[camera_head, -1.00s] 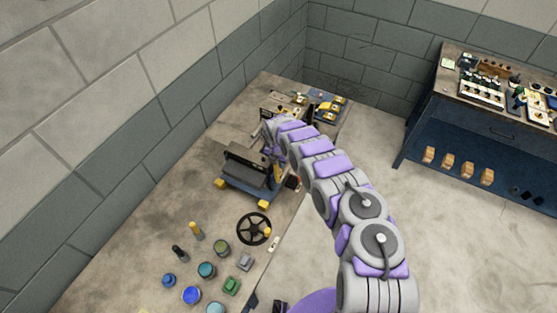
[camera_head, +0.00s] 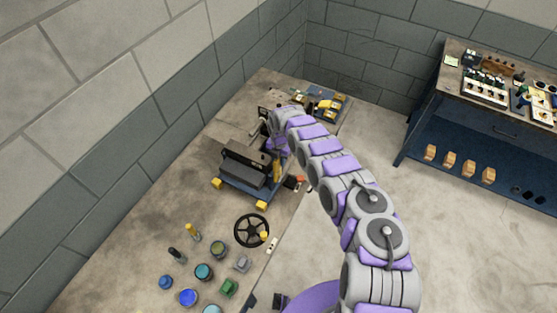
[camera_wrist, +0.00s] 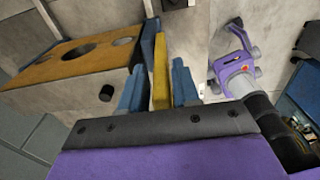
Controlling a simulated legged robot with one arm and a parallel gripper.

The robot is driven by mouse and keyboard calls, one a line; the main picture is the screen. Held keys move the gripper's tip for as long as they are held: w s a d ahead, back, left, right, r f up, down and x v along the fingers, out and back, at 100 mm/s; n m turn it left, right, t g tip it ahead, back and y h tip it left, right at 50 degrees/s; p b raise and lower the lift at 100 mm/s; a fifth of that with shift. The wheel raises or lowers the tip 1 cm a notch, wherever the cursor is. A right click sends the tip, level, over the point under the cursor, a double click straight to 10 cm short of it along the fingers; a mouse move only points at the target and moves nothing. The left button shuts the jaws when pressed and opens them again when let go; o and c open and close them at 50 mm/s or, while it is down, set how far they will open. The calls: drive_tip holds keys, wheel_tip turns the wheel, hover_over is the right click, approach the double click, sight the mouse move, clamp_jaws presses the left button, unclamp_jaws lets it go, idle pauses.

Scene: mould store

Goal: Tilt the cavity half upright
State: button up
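A dark grey block (camera_head: 242,168) sits in a blue frame with yellow feet on the concrete-topped bench in the head view. I take it for the cavity half, but cannot be sure. My gripper (camera_wrist: 160,92) shows blue fingers close on both sides of an upright yellow bar (camera_wrist: 160,62) in the wrist view. The bar nearly fills the gap, and its contact faces are hidden. A yellow bar (camera_head: 277,170) also shows at the right side of the frame in the head view, below my wrist. An orange-faced block with holes (camera_wrist: 65,68) stands left of the fingers.
A black handwheel (camera_head: 251,231) and several small pots, such as a blue one (camera_head: 188,297), lie nearer on the bench. Yellow and dark parts (camera_head: 325,104) lie beyond my wrist. A second bench (camera_head: 452,91) stands right across open floor. A block wall borders the left.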

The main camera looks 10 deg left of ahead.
drive_tip(key=shift+o, duration=0.8)
drive_tip(key=shift+f, duration=0.1)
drive_tip(key=shift+a, duration=0.1)
drive_tip(key=shift+s, duration=0.1)
drive_tip(key=shift+r, duration=0.25)
drive_tip(key=r, duration=0.5)
drive_tip(key=r+b, duration=0.1)
drive_tip(key=r, duration=0.5)
drive_tip(key=r+b, duration=0.1)
drive_tip(key=r, duration=0.5)
drive_tip(key=shift+w, duration=0.35)
